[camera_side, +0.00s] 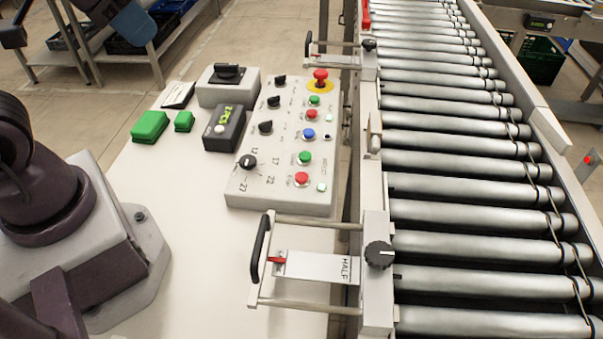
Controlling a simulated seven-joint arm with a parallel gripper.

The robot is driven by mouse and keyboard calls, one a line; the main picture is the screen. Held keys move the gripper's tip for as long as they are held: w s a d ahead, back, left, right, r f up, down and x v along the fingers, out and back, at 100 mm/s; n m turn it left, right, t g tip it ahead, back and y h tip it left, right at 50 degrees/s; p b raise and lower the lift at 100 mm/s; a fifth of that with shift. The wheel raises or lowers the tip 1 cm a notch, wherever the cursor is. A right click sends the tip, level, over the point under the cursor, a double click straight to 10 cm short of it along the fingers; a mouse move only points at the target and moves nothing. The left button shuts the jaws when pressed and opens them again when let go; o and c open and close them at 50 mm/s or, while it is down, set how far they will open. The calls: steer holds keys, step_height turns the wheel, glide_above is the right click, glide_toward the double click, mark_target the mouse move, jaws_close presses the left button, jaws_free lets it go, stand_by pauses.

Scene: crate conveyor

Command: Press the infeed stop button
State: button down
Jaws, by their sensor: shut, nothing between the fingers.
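A grey control panel (245,192) lies on the white table, left of the roller conveyor. Along its right side, from the far end, are a red mushroom button on a yellow ring (320,76), a green button (314,100), a red button (312,114), a blue button (308,134), a green button (305,158) and a red button (301,180). The labels are too small to tell which red button is the infeed stop. Small pale green lamps sit beside the upper red button (328,118) and the lower one (322,187). My gripper is not in view.
Black knobs (247,162) line the panel's left side. Left of it are a small display box (224,128), a grey switch box (228,88) and green blocks (149,126). A handled slide marked HALF (318,266) stands nearer. The roller conveyor (455,188) runs along the right.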

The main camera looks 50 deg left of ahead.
stand_by(0.9)
steer(key=m+t+h, duration=0.1)
steer(key=m+t, duration=0.2)
steer(key=m, duration=0.8)
glide_above(302, 178)
step_height(302, 178, down, 18)
steer(key=shift+f, duration=0.2)
steer(key=shift+f, duration=0.1)
steer(key=shift+f, duration=4.3)
steer(key=shift+f, duration=0.1)
